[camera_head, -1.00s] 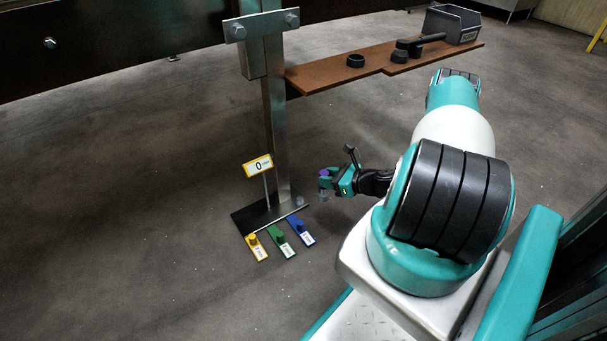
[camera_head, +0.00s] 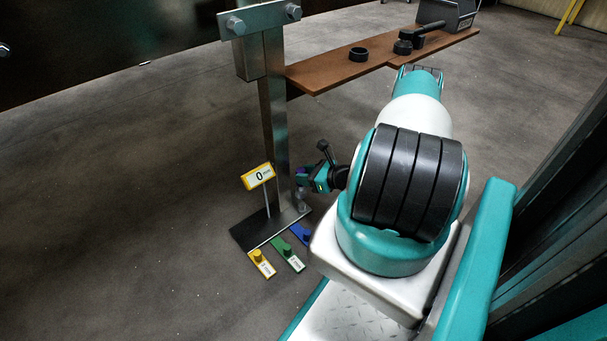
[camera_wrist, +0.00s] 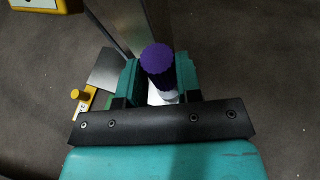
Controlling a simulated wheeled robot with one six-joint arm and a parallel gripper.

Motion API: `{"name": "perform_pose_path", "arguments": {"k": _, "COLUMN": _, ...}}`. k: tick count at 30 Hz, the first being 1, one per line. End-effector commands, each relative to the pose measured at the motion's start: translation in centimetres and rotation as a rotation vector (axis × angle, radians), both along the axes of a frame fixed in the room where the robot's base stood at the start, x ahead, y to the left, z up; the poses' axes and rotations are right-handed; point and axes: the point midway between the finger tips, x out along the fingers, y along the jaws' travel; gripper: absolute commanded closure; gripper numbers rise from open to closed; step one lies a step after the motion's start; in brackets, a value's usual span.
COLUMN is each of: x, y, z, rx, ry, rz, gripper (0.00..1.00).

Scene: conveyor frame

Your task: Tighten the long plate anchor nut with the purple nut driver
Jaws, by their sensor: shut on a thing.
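My gripper (camera_head: 311,182) is low beside the steel post (camera_head: 273,120), above the right end of the dark base plate (camera_head: 255,232). It is shut on the purple nut driver (camera_head: 301,173), which stands about upright. In the wrist view the driver's ribbed purple knob (camera_wrist: 157,59) shows between the green fingers, with a pale shaft below. In the head view a grey lower part of the driver hangs over the plate's right end. The anchor nut is hidden or cannot be told apart there, so I cannot tell whether the driver touches it.
Yellow (camera_head: 261,263), green (camera_head: 287,253) and blue (camera_head: 300,233) tags with knobs lie by the plate's front edge. A sign reading 0 (camera_head: 258,177) stands left of the post. A brown shelf (camera_head: 380,62) juts out above, holding black parts and a grey bin (camera_head: 447,14).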

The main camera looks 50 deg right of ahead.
Motion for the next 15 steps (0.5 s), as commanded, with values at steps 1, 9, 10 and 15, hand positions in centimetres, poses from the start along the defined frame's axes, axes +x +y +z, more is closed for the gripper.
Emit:
{"name": "perform_pose_path", "arguments": {"k": 1, "x": -0.1, "y": -0.1, "z": 0.1, "rx": 0.0, "ry": -0.001, "rz": -0.002, "gripper": 0.92}}
{"name": "perform_pose_path", "arguments": {"k": 9, "x": -0.2, "y": -0.1, "z": -2.4, "rx": 0.001, "ry": 0.0, "rz": -0.002, "gripper": 0.92}}
{"name": "perform_pose_path", "arguments": {"k": 10, "x": -0.2, "y": 0.0, "z": -2.8, "rx": 0.001, "ry": 0.0, "rz": -0.002, "gripper": 0.92}}
{"name": "perform_pose_path", "arguments": {"k": 15, "x": -0.1, "y": 0.0, "z": -4.8, "rx": 0.001, "ry": -0.001, "rz": 0.001, "gripper": 0.92}}
